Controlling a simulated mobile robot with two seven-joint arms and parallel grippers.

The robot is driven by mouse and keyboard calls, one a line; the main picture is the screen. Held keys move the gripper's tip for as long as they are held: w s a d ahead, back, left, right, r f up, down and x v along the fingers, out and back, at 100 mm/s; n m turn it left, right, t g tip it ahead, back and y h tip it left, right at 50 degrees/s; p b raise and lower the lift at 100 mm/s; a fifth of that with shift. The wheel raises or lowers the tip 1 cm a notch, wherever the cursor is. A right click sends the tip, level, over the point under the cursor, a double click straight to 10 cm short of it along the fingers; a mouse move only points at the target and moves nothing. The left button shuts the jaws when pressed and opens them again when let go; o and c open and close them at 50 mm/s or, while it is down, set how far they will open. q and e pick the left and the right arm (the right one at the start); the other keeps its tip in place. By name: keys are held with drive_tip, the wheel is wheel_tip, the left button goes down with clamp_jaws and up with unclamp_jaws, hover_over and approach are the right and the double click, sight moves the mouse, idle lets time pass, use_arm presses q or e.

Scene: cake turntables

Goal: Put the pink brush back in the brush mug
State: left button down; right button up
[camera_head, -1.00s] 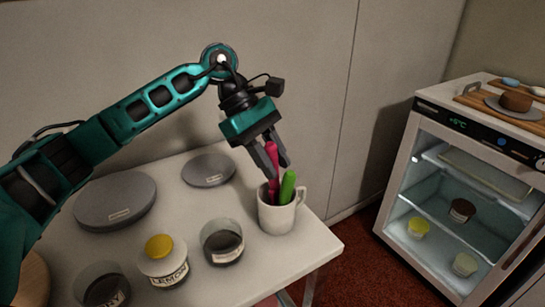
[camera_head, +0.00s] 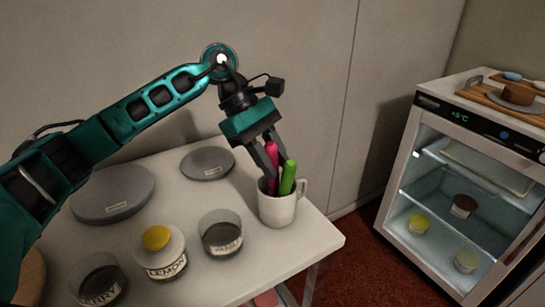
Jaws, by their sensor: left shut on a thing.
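The white brush mug (camera_head: 277,208) stands upright near the right end of the white table. A green brush (camera_head: 288,178) stands in it, its handle sticking up over the rim. My left gripper (camera_head: 276,167) points down over the mug and is shut on the pink brush (camera_head: 271,153). The pink brush is close to upright, beside the green one. Its lower part is hidden by the mug wall and the fingers, so its lower end appears to be inside the mug. My right gripper is not in view.
Two grey turntables (camera_head: 112,194) (camera_head: 208,164) lie at the back. A lemon jar with a yellow top (camera_head: 160,255), a glass jar (camera_head: 220,234) and a berry jar (camera_head: 98,280) stand in front. An open-fronted fridge (camera_head: 465,190) stands at right, beyond a floor gap.

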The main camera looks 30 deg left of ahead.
use_arm(q)
drive_tip(key=shift+f, duration=0.15)
drive_tip(key=c, duration=0.8)
unclamp_jaws()
